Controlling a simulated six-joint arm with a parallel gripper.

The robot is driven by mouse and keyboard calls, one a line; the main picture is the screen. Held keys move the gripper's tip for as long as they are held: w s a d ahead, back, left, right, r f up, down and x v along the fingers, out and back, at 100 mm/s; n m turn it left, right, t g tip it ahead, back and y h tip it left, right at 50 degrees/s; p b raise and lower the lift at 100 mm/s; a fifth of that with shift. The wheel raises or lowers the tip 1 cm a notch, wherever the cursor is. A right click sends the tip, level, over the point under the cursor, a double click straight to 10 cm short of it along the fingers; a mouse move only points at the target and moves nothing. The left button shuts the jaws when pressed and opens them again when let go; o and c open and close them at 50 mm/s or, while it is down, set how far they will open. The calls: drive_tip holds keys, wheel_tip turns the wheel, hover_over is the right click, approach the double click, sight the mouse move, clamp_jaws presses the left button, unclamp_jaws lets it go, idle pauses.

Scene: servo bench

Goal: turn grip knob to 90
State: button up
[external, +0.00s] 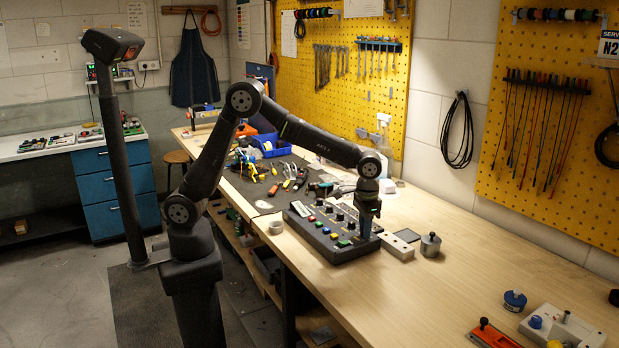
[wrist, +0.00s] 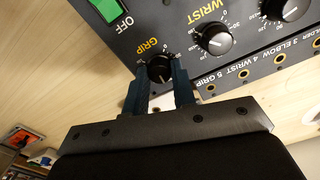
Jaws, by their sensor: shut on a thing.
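The grip knob (wrist: 159,69) is a small black round knob beside the yellow GRIP label on a dark control panel (wrist: 105,38). In the wrist view my gripper (wrist: 160,78) has its two blue-grey fingers on either side of the knob, shut on it. The knob's pointer and part of its scale are hidden or too small to read. In the external view my gripper (external: 366,234) points down at the right end of the control box (external: 331,246), and its fingers hide the grip knob there.
The wrist knob (wrist: 215,40) sits beside the grip knob, with a further knob beyond it. A green OFF switch (wrist: 112,9) is at the panel's left. A light grey box (external: 396,247) and a grey metal weight (external: 430,245) stand right of the control box.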

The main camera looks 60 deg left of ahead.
drive_tip(key=shift+n, duration=0.6)
drive_tip(key=o, duration=1)
wheel_tip(320, 180, up, 18)
drive_tip(key=shift+f, duration=0.25)
wheel_tip(320, 180, down, 18)
drive_tip(key=shift+r, duration=0.2)
idle(0.5)
drive_tip(key=shift+r, duration=0.1)
